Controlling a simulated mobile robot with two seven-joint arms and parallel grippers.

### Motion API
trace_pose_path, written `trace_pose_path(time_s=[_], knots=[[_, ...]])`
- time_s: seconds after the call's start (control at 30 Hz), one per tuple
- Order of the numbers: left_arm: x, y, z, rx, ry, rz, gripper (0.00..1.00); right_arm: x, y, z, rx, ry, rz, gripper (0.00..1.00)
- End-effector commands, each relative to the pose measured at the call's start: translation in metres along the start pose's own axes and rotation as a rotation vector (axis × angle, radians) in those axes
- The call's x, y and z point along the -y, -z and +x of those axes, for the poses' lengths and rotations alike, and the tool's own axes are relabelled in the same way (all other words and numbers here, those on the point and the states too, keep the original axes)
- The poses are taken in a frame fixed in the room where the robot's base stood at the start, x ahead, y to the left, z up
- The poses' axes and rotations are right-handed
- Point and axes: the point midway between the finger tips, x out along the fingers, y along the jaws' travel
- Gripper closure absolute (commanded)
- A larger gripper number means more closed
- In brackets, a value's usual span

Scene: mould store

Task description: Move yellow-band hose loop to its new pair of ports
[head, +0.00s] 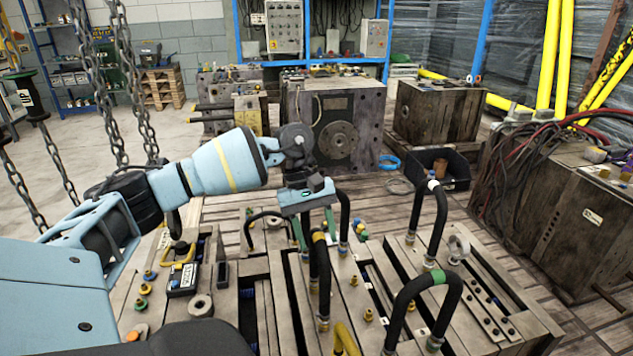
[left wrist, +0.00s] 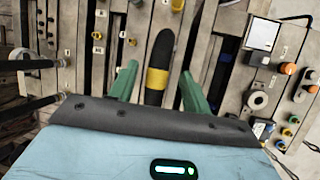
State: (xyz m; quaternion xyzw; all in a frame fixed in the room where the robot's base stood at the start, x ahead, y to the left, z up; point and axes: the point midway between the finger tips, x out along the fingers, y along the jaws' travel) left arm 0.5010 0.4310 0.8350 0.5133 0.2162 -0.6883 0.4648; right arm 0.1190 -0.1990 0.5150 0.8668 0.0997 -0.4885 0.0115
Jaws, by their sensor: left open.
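The yellow-band hose loop (head: 323,272) is a black upright arch on the wooden-looking mould block, with a yellow band near its top. In the left wrist view the loop (left wrist: 161,50) shows between the two green fingers, with clear gaps on both sides. My left gripper (head: 314,232) is open, pointing down at the top of the loop, its fingers apart from the hose. Several brass ports (head: 368,315) stand on the block to the right of the loop. The loop's far foot is hidden or hard to make out. My right gripper is not in view.
A green-band hose loop (head: 441,278) and a white-band loop (head: 441,212) stand to the right; another black hose (head: 344,212) stands close behind the gripper. A yellow handle (head: 345,338) is at the front. A lifting ring (head: 459,246) and hanging chains (head: 135,80) are nearby.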

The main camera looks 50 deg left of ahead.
Motion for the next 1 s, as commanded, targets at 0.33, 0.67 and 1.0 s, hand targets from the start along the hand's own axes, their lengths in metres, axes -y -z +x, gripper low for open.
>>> trace_pose_path(time_s=[0.33, 0.67, 1.0], knots=[[-0.001, 0.000, -0.060, -0.003, -0.008, 0.000, 0.52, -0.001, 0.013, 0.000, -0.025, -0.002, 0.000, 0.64], [0.000, 0.000, -0.075, -0.002, -0.004, 0.001, 0.52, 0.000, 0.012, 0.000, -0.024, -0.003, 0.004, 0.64], [0.000, 0.000, -0.075, -0.002, -0.004, 0.000, 0.52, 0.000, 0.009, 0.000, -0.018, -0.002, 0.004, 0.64]])
